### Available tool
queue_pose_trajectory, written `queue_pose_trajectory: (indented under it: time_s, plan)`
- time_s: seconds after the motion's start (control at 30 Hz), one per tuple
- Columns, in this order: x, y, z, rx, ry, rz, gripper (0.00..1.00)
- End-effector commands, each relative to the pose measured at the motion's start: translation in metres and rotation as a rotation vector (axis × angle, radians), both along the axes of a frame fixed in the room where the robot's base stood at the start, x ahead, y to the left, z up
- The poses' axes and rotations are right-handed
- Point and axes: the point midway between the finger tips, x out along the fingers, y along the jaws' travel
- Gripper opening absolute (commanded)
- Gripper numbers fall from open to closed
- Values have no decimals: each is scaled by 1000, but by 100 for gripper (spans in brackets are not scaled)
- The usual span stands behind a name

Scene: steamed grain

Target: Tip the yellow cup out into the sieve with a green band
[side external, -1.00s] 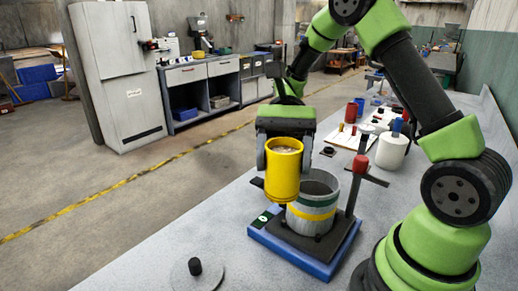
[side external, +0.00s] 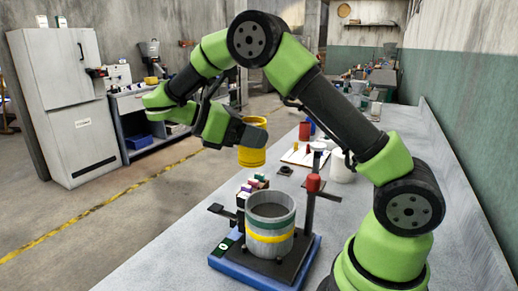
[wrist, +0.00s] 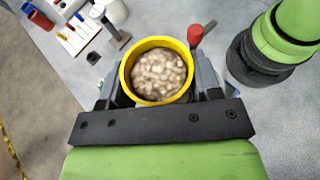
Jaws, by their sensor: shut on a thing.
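The yellow cup (side external: 252,157) is held upright in the air, above and behind the sieve in the side view. In the wrist view the cup (wrist: 126,76) is seen from above, full of pale lumpy grain (wrist: 159,74). My gripper (side external: 250,135) is shut on the cup, one finger on each side of it in the wrist view (wrist: 157,88). The sieve (side external: 270,228) is a grey round vessel with a green band above a yellow one. It stands upright on a blue-edged base, apart from the cup. I cannot make it out in the wrist view.
A post with a red knob (side external: 313,183) rises at the sieve's right. Small coloured blocks (side external: 250,187) lie behind the sieve. A white container (side external: 342,167), a red cup (side external: 305,131) and a white board (side external: 302,154) stand farther back. The front left bench is clear.

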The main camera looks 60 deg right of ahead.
Motion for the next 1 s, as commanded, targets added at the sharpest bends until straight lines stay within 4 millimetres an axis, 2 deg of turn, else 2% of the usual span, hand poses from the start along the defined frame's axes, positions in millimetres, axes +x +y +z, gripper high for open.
queue_pose_trajectory:
  time_s: [0.27,0.67,1.0]
  plan:
    - [0,0,-10,-53,-162,10,0]
    - [-2,1,-38,-178,-554,8,0]
    - [-16,5,-51,-287,-888,11,0]
